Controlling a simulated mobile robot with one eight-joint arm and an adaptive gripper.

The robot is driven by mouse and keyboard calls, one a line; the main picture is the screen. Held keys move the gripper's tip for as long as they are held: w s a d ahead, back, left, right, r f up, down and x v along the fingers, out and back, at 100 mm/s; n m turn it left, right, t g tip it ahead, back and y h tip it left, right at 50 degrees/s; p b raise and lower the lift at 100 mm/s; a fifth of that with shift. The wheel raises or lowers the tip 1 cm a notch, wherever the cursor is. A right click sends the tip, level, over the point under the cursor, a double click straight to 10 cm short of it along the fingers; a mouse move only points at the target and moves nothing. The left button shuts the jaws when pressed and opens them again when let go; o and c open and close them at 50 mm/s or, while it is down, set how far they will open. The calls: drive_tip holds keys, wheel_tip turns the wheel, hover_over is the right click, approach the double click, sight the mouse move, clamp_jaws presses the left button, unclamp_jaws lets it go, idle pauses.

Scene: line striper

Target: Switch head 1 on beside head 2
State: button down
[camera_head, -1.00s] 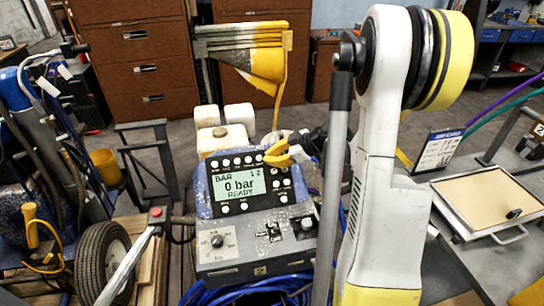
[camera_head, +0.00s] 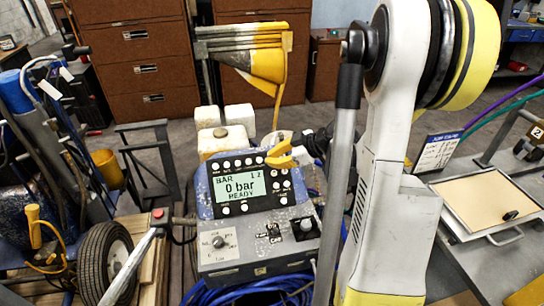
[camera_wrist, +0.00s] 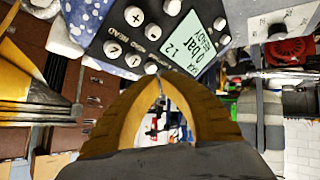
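The blue-sided line striper's control panel (camera_head: 240,187) faces me in the head view. Its display (camera_head: 239,187) reads BAR, 0 bar, READY, with "1 2" at the top right. The display also shows sideways in the wrist view (camera_wrist: 196,43). Round white buttons edge the panel. The HEAD area shows in the wrist view with a button marked 1 (camera_wrist: 133,61) and a button marked 2 (camera_wrist: 112,48). My gripper (camera_head: 270,157) is at the panel's upper right corner. Its yellow fingers (camera_wrist: 160,76) meet at the tips, empty, near the HEAD buttons. I cannot tell whether they touch.
White containers (camera_head: 226,140) and a yellow-stained hopper-like part (camera_head: 262,65) stand behind. A wheel (camera_head: 104,262) and a metal bar are at left. A framed tray (camera_head: 485,202) lies at right.

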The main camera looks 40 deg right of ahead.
drive_tip(key=shift+s+a+r+p, duration=0.2)
drive_tip(key=shift+s+r+p, duration=0.05)
drive_tip(key=shift+s+r, duration=0.25)
drive_tip(key=shift+s+a+r+p, duration=0.2)
drive_tip(key=shift+s+r, duration=0.15)
drive_tip(key=shift+r, duration=0.1)
idle(0.7)
